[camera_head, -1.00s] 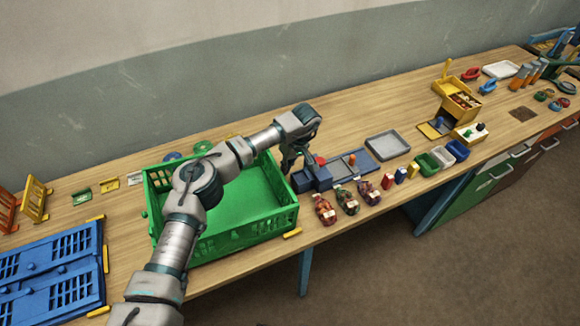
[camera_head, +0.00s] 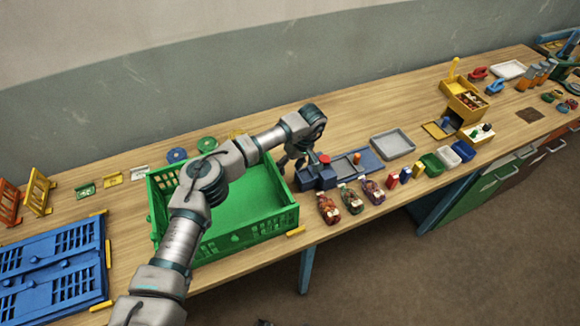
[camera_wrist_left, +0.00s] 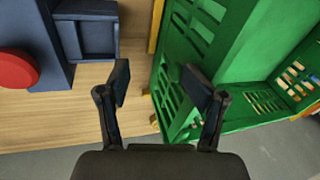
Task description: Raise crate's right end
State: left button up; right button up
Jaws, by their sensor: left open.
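The green crate (camera_head: 250,230) sits on the bench at centre left, with slotted walls and an empty visible floor. My left arm crosses over it. My left gripper (camera_head: 291,160) is open and empty by the crate's right end. In the left wrist view the gripper (camera_wrist_left: 158,84) has its fingers spread, the left one over bare wood and the right one in front of the crate's (camera_wrist_left: 228,62) slotted end wall. I cannot tell whether a finger touches the wall. My right gripper is out of view.
A blue box with a red button (camera_head: 324,159) stands close right of the crate, leaving a narrow gap. Blue slotted panels (camera_head: 55,270) lie to the left. Several small bagged items (camera_head: 350,200) lie at the front edge. Yellow strips (camera_head: 296,231) mark the bench near the crate.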

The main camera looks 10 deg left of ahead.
pick_arm(q)
jog(key=shift+s+d+f, duration=0.15)
jog(key=shift+d+f, duration=0.1)
jog(key=shift+f, duration=0.3)
jog(key=shift+d+r, duration=0.1)
jog(key=shift+r, duration=0.15)
jog(key=shift+c, duration=0.5)
jog(key=v, duration=1.2)
jog(key=shift+w, duration=0.25)
jog(key=shift+c, duration=0.2)
jog(key=shift+w+r, duration=0.1)
jog(key=shift+r, duration=0.05)
jog(key=shift+a, duration=0.2)
